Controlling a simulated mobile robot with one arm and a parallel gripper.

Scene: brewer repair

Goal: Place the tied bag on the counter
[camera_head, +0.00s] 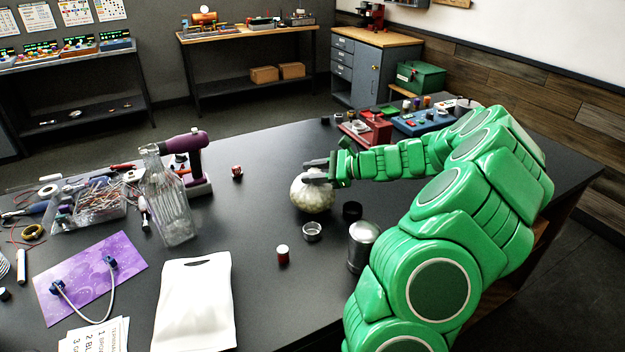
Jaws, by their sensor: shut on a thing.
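The tied bag (312,196) is a small, round, pale bag with a lumpy surface. My gripper (320,172) reaches in from the right and is shut on the top of the bag. The bag is at or just above the counter; I cannot tell whether it touches. The gripper fingers partly hide the bag's tied top.
Near the bag stand a black cap (352,210), a small metal ring (312,232) and a metal canister (362,245).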

